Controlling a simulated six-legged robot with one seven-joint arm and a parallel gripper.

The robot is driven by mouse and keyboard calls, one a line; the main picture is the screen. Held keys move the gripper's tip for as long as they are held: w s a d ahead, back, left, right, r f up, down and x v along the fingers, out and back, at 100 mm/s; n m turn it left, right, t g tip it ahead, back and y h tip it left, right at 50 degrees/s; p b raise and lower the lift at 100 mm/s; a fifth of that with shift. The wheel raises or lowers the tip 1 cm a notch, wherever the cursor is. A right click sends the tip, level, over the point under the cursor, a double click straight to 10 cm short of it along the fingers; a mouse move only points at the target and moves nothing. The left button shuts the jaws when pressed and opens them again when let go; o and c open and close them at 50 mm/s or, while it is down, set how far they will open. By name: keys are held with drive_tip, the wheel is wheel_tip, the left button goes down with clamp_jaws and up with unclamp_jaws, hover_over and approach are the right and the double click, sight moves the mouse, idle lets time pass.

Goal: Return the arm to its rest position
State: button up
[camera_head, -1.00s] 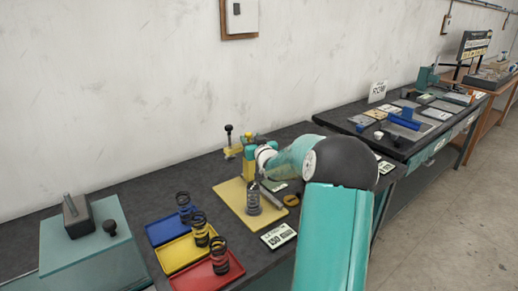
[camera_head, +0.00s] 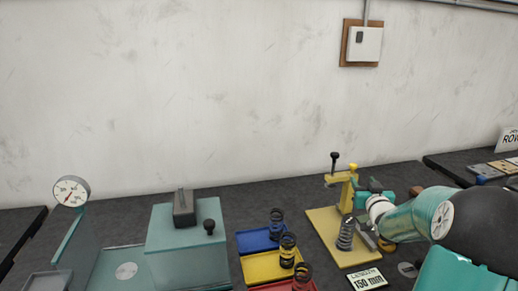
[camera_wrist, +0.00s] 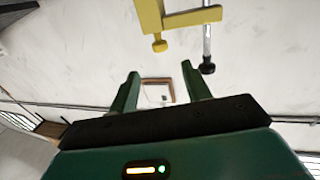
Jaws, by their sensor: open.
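My arm, teal with a dark joint, reaches in from the right edge of the head view, bent low over the bench. My gripper shows in the wrist view (camera_wrist: 158,84) with its two green fingers apart and nothing between them. In the head view its end lies beside the yellow clamp fixture (camera_head: 347,191), partly hidden by my wrist; whether they touch cannot be told. A coil spring (camera_head: 345,234) stands on the yellow base plate (camera_head: 326,228). The fixture's yellow arm (camera_wrist: 192,18) and black-knobbed rod (camera_wrist: 207,50) are beyond the fingers in the wrist view.
Blue (camera_head: 249,242), yellow (camera_head: 259,268) and red trays, each with a spring, stand left of the fixture. A teal block (camera_head: 185,246) and a dial gauge (camera_head: 71,191) are farther left. A 150 mm card (camera_head: 367,279) lies in front.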

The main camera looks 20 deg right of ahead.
drive_tip(key=s+a+r+n+g+y, duration=0.1)
drive_tip(key=s+a+r+g, duration=0.15)
drive_tip(key=a, duration=0.85)
drive_tip(key=s+a+r+n+g+y, duration=0.1)
drive_tip(key=a+r+g, duration=0.15)
drive_tip(key=a, duration=0.85)
drive_tip(key=s+a+f+n+g+y, duration=0.1)
drive_tip(key=s+a+f+g+y, duration=0.1)
drive_tip(key=s+a, duration=0.8)
drive_tip(key=s+a+f+n+g+y, duration=0.1)
drive_tip(key=s+a+g, duration=0.3)
drive_tip(key=s+a, duration=0.6)
drive_tip(key=s+y, duration=0.1)
drive_tip(key=s, duration=0.2)
drive_tip(key=shift+f, duration=0.4)
